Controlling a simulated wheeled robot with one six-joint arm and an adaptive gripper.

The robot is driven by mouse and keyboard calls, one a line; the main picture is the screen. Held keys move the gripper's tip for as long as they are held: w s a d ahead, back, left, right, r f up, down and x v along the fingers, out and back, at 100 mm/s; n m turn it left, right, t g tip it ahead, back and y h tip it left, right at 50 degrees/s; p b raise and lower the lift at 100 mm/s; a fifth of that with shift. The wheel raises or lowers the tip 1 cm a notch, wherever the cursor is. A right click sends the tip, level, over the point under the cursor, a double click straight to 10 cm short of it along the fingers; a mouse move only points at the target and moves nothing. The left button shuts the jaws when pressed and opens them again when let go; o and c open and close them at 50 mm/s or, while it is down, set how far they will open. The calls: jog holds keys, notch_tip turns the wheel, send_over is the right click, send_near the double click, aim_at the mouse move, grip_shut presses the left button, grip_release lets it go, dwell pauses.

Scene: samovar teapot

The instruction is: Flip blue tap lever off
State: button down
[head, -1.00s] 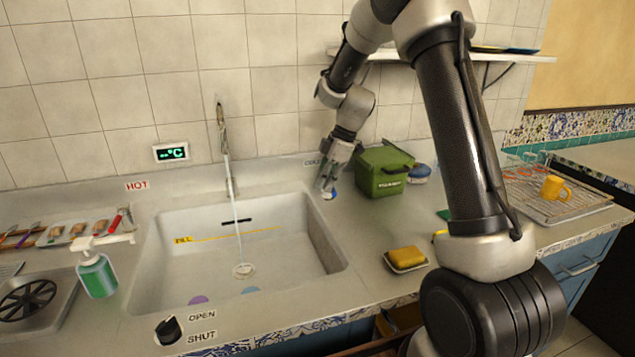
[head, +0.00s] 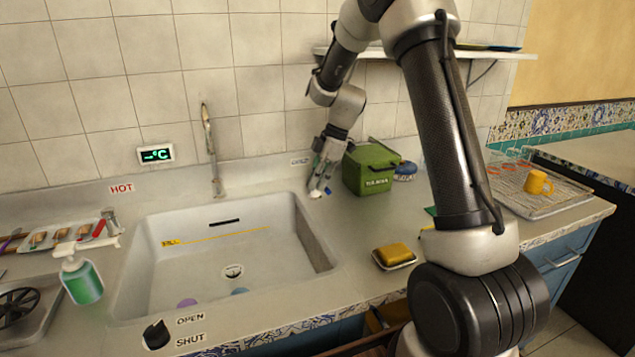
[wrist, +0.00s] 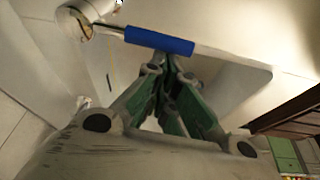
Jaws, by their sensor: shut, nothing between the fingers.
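The blue tap lever (wrist: 160,41) shows large in the wrist view, a blue sleeve on a metal rod that runs left to a round pale tap body (wrist: 75,20). My gripper (wrist: 170,68) is shut and empty, its fingertips just below the lever in the picture; I cannot tell whether they touch it. In the head view my gripper (head: 319,188) is low over the counter, right of the sink's back corner, with a small bit of blue (head: 327,191) beside it. The spout (head: 211,150) has no water stream from it.
The sink basin (head: 150,270) lies to the left of my gripper. A green box (head: 368,172) stands close on its right. A yellow sponge (head: 394,253) on a dish, a soap bottle (head: 82,282) and a black knob (head: 156,334) are farther off. A shelf (head: 490,57) hangs above.

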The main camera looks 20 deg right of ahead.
notch_tip(320, 180, up, 10)
jog(key=shift+a, duration=0.25)
dwell(0.4)
dwell(0.3)
jog(key=s+d+r+m+t+h, duration=0.1)
jog(key=s+m, duration=0.4)
jog(key=s, duration=0.6)
jog(key=s+d+r+m+t+h, duration=0.1)
jog(key=s+d+r+m, duration=0.2)
jog(key=s+m, duration=0.3)
jog(key=s+d+r+m+t+h, duration=0.1)
jog(key=s+m, duration=0.4)
jog(key=s, duration=1.2)
jog(key=shift+d+r+m+t+h, duration=0.4)
jog(key=shift+d+r+h, duration=0.15)
jog(key=shift+d, duration=0.85)
